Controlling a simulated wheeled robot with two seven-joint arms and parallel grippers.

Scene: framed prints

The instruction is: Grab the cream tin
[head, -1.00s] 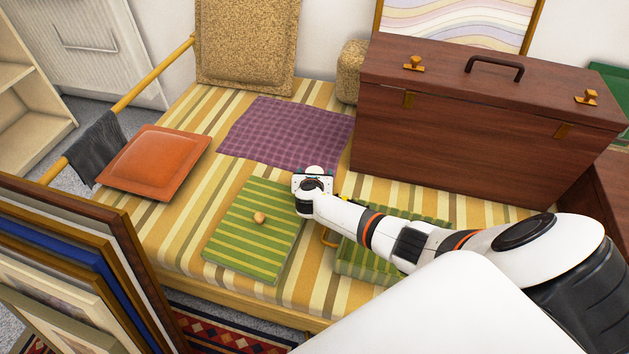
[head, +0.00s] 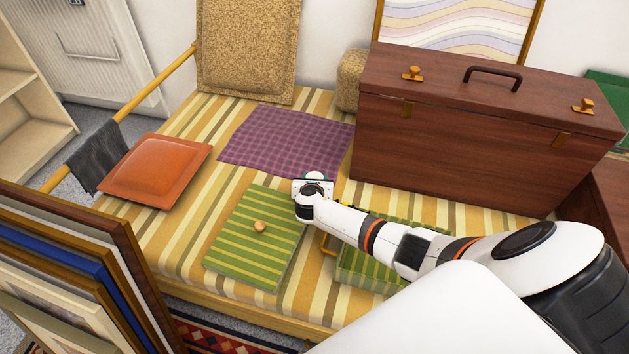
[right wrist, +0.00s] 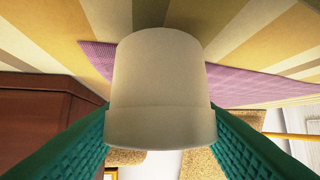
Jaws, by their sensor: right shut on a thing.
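The cream tin (right wrist: 160,85) fills the middle of the right wrist view, a pale, plain, rounded shape with a wider band at its near end. My right gripper (right wrist: 160,118) is shut on it, with a teal ribbed finger pad on each side. In the head view my right gripper (head: 313,187) is over the striped bed cover, near the purple cloth's front edge. There the gripper hides most of the tin. I cannot tell whether the tin still touches the cover. My left gripper is not in view.
A green striped lid (head: 258,238) with a knob lies left of my right forearm. A green striped box (head: 365,268) is partly under that forearm. A large brown chest (head: 460,145) stands right. The purple cloth (head: 290,140) lies behind; an orange cushion (head: 155,170) lies left.

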